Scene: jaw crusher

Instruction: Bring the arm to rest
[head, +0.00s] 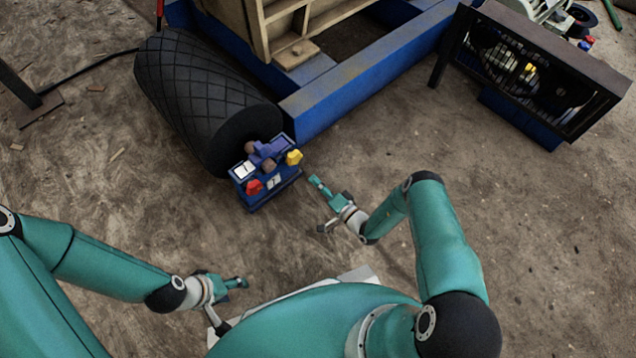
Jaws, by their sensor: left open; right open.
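My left gripper (238,297) is at the lower left, at the end of my teal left arm (110,265). It is low in the picture, close to my own body, and holds nothing that I can see. My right gripper (318,205) is at the end of my bent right arm (440,235). It is open and empty over bare ground, to the right of and a little below a blue box (262,197), apart from it.
The blue box carries red, yellow, brown and purple pieces and stands against a large black tyre (200,95). A blue machine frame (365,70) lies behind. A dark caged unit (540,70) stands at the upper right. The dirt ground (560,230) at right is clear.

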